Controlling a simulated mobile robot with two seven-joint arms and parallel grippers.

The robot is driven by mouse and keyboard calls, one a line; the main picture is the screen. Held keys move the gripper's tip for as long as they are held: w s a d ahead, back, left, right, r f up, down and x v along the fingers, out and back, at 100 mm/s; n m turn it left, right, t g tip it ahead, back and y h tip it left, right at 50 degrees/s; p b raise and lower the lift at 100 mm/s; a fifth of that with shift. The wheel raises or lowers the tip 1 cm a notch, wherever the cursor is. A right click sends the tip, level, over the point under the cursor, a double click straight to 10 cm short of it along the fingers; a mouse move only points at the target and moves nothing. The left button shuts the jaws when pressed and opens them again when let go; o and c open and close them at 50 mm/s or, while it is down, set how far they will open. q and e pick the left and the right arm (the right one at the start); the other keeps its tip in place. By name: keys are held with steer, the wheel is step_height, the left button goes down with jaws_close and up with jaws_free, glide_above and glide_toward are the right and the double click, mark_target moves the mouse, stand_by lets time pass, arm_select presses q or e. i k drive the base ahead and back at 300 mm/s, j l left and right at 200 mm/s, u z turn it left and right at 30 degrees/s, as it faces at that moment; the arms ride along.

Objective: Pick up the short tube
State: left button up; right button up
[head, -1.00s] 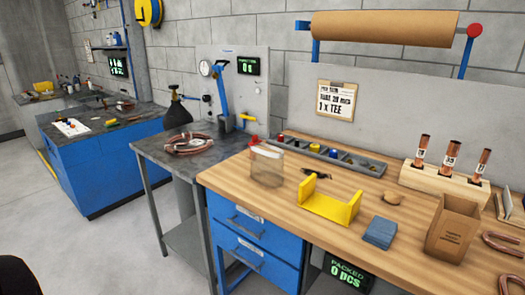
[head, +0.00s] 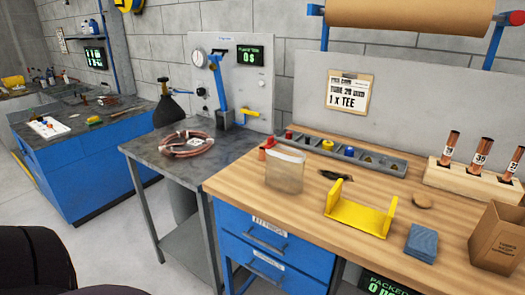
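Three upright copper tubes stand in a wooden block (head: 470,184) at the right of the wooden bench. The left tube (head: 449,147) has a label that I cannot read surely, the middle tube (head: 479,153) is marked 35, and the right tube (head: 513,163) is partly cut off by the picture's edge. Their heights look close, so I cannot tell surely which is the short one. Neither gripper shows; only dark parts of my own body appear at the lower left.
On the wooden bench (head: 262,192) are a yellow cradle (head: 358,216), a clear bag (head: 285,172), a blue cloth stack (head: 421,240), a cardboard box (head: 497,238) and a grey parts tray (head: 398,167). A coil of copper tube (head: 186,143) lies on the grey side table (head: 150,150).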

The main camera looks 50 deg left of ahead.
mark_target(261, 152)
steer(key=j, duration=0.9)
steer(key=k+j+z, duration=0.15)
steer(key=j, duration=0.75)
steer(key=i, duration=0.05)
